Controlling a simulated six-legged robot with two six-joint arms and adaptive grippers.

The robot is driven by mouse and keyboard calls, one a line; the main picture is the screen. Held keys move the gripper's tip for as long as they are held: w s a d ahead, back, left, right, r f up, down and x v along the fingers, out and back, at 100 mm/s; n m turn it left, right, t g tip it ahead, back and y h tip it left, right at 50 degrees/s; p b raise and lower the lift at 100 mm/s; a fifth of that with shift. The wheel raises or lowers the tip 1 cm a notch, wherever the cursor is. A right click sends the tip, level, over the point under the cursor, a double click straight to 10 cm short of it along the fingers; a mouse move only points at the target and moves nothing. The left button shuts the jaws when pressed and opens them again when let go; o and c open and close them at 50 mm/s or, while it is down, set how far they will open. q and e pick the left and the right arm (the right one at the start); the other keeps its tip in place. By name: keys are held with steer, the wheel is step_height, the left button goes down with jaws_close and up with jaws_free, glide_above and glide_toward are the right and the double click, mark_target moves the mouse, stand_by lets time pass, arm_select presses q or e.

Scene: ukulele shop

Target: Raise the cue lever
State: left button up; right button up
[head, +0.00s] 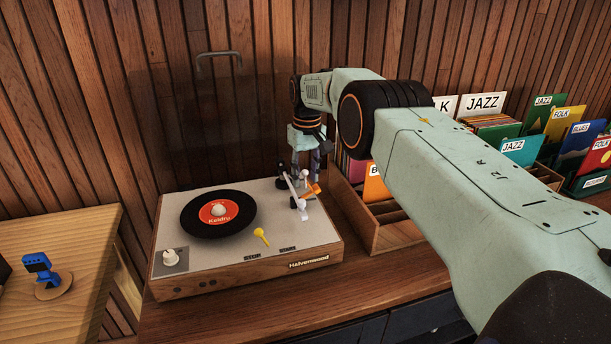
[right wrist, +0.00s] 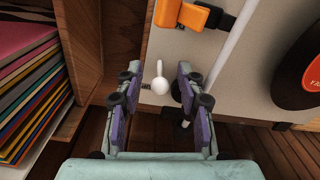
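The record player (head: 215,264) stands on the wooden counter with a black record (head: 190,218) on it. In the right wrist view, a small white lever with a round tip (right wrist: 160,85), which looks like the cue lever, stands beside the white tonearm (right wrist: 232,42). My right gripper (right wrist: 157,95) is open, with its purple-padded fingers on either side of the lever's tip; contact cannot be made out. In the head view my right gripper (head: 306,163) hangs over the player's back right corner and partly hides the parts there. My left gripper is not in view.
An orange and black block (right wrist: 188,14) sits close to the lever. A wooden record crate (head: 392,238) stands just right of the player. A blue object (head: 40,268) is on the side table at left.

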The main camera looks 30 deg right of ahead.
mark_target(307, 172)
step_height(307, 172, up, 12)
steer(key=shift+s+f, duration=0.2)
steer(key=shift+f, duration=0.05)
steer(key=shift+f, duration=0.1)
stand_by(0.4)
